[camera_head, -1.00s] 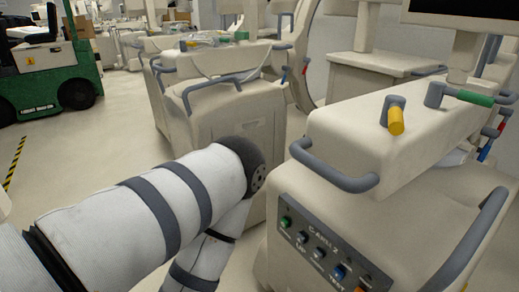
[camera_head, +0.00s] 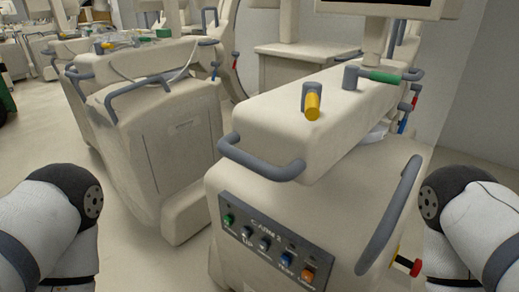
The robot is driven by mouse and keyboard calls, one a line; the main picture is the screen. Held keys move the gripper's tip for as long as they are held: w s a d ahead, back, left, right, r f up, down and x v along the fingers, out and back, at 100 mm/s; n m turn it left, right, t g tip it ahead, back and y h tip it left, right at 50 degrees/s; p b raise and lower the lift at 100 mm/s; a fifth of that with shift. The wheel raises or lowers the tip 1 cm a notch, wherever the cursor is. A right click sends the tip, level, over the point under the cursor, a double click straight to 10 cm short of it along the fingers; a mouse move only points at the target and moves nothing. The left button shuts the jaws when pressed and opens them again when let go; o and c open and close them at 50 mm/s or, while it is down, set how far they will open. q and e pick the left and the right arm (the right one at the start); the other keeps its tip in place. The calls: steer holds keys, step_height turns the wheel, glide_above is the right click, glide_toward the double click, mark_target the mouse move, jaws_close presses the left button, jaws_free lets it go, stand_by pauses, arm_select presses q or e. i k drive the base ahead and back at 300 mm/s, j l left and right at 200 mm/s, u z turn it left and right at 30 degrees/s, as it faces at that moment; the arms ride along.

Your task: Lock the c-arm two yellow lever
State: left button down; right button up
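The c-arm two (camera_head: 290,150) is a beige cart in the middle right of the head view, with a labelled button panel on its front. Its yellow lever (camera_head: 313,106) sits on top, on a grey pivot, and points toward me. A green lever (camera_head: 381,76) on a second grey pivot lies to its right and points right. My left arm's bent link shows at the lower left and my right arm's at the lower right. Both grippers are outside the view. Nothing touches the yellow lever.
Grey handles (camera_head: 262,164) run along the cart's front and right side. A red knob (camera_head: 415,267) sticks out at its lower right, close to my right arm. Another similar cart (camera_head: 160,130) stands to the left. Bare floor (camera_head: 40,135) shows at the left.

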mark_target(311, 92)
steer(key=k+j+z, duration=0.1)
steer(key=j+z, duration=0.35)
steer(key=k+j+z, duration=0.15)
steer(key=z, duration=0.25)
steer(key=k+j+z, duration=0.2)
steer(key=j+z, duration=0.25)
steer(key=l, duration=0.05)
